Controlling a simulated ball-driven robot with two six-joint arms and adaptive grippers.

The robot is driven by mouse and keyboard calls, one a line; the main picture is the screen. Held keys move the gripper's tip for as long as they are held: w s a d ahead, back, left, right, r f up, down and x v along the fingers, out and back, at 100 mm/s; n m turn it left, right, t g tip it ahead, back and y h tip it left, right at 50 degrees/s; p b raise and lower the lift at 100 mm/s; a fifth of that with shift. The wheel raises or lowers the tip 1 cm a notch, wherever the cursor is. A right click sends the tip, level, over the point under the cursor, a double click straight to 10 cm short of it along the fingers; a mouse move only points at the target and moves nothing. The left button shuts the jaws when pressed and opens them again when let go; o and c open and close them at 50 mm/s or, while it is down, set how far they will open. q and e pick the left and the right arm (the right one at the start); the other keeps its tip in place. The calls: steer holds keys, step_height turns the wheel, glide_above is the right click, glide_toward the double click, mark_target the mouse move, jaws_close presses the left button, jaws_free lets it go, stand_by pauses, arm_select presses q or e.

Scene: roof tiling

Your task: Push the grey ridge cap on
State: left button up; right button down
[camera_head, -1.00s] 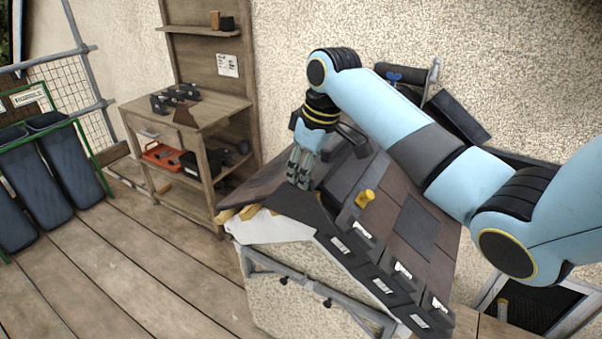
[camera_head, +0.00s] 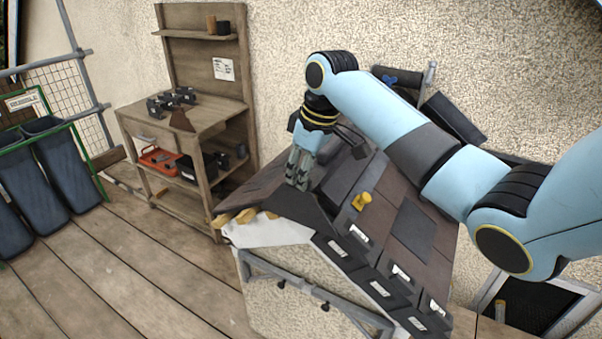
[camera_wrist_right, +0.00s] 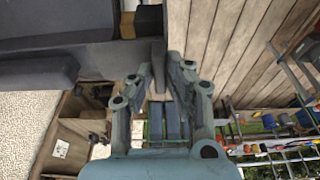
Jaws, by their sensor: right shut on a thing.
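The grey ridge cap (camera_head: 298,208) is a dark, angled piece at the top front end of the small tiled roof (camera_head: 415,228). My right gripper (camera_head: 297,183) is above it, pointing down, with its fingers shut on the cap's upper part. In the right wrist view a thin grey edge of the cap (camera_wrist_right: 158,66) stands between the fingertips (camera_wrist_right: 162,72). I cannot tell how fully the cap sits on the ridge, as the gripper and arm hide part of it. My left gripper is not in view.
A yellow object (camera_head: 361,201) rests on the tiles. Dark pieces with white labels (camera_head: 360,234) line the lower roof edge. A wooden workbench (camera_head: 205,115) with dark parts stands at the left. Blue bins (camera_head: 70,170) stand far left. The plank floor between is clear.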

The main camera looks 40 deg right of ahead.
steer(key=shift+d, duration=0.1)
stand_by(0.5)
steer(key=c, duration=1.2)
jaws_free()
steer(key=shift+w+a+v, duration=0.1)
steer(key=shift+w+v, duration=0.1)
steer(key=shift+v, duration=0.75)
steer(key=shift+w+a+v, duration=0.1)
steer(key=shift+w+v, duration=0.15)
steer(key=shift+v, duration=0.75)
steer(key=shift+w+a+v, duration=0.1)
steer(key=shift+w+v, duration=0.1)
steer(key=shift+v, duration=0.75)
steer(key=shift+r, duration=0.2)
